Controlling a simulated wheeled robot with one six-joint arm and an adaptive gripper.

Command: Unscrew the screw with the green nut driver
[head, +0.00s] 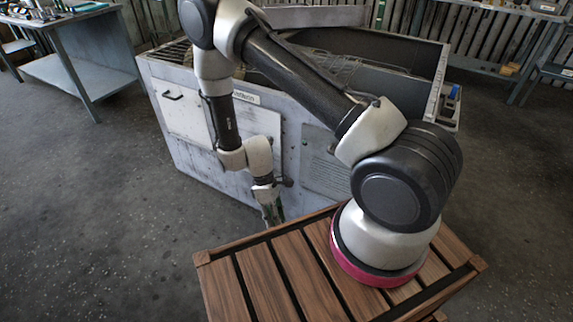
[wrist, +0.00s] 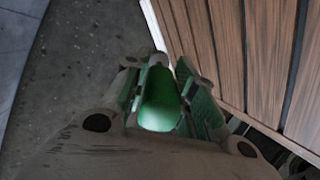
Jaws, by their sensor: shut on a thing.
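My gripper (wrist: 158,72) is shut on the green nut driver (wrist: 162,104), with its green handle between the pads in the wrist view. The driver's far end is mostly hidden or too small to make out. In the head view my gripper (head: 271,210) hangs low in front of the worn white blower housing (head: 305,112), near its lower front edge. The nut driver cannot be told apart there. I cannot make out the screw in either view, nor whether the driver touches anything.
The housing front has a door panel with a handle (head: 180,118) and a panel with printed text (head: 330,165). A grey workbench (head: 85,68) stands at the back left, and another bench (head: 505,72) at the back right. The grey floor (head: 95,225) at left is clear.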

